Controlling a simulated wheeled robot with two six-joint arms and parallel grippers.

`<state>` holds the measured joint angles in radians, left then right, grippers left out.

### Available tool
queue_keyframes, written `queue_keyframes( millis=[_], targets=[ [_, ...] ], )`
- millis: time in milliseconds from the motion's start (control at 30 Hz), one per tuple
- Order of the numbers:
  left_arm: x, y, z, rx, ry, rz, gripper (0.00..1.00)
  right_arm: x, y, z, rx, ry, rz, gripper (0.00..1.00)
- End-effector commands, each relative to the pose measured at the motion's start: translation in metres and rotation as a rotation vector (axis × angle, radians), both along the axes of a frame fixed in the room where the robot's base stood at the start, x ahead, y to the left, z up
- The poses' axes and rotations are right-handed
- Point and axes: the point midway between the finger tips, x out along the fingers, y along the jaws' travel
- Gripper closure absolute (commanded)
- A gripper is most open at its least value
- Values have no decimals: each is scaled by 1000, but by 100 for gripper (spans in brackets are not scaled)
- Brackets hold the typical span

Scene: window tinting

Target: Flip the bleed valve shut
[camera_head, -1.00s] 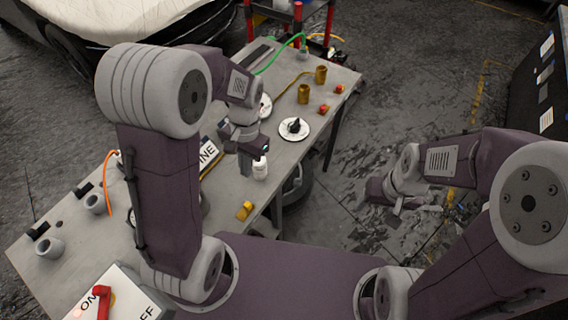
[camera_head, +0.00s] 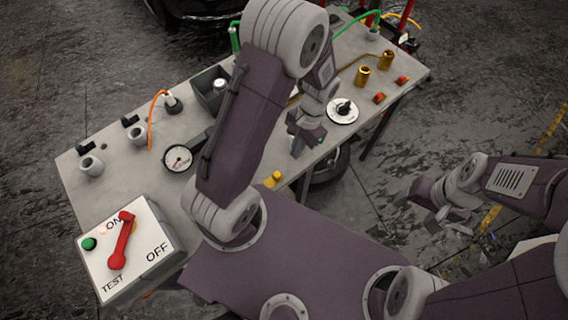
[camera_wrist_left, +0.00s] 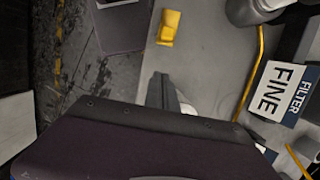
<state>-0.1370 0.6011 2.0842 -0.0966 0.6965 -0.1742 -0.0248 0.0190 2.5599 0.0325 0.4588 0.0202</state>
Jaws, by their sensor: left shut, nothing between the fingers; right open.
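A small yellow fitting (camera_head: 272,179), which may be the bleed valve, sits at the table's near edge. The left wrist view shows it as a yellow block (camera_wrist_left: 168,27) near the edge of the grey tabletop. I cannot tell from its shape whether the valve is open or shut. My left gripper (camera_head: 298,149) is shut and empty, pointing down over the table, behind and right of the yellow fitting and apart from it. Its fingers (camera_wrist_left: 163,91) also show in the left wrist view. My right gripper (camera_head: 447,216) is open and empty, off to the right over the floor.
A switch box (camera_head: 142,241) with a red lever stands at the table's near left. A round gauge (camera_head: 178,158), a dark bin (camera_head: 208,98) and an orange hose (camera_head: 152,117) lie behind. A white dial (camera_head: 342,111) and brass cups (camera_head: 363,76) are at right. A FILTER FINE label (camera_wrist_left: 277,94) shows close by.

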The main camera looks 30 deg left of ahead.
Motion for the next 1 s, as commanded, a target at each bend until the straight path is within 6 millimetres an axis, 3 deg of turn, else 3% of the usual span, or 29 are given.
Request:
queue_keyframes(
  millis=[167, 433, 1000],
  targets=[
    [-10, 4, -38, 1, 6, 0, 100, 0, 0, 1, 0, 0, 0, 31],
    [-42, 17, -37, 0, 1, 1, 100, 0, 0, 11, 0, 0, 0, 31],
    [-46, 19, -38, -1, 0, 0, 100, 0, 0, 13, 0, 0, 0, 31]
  ],
)
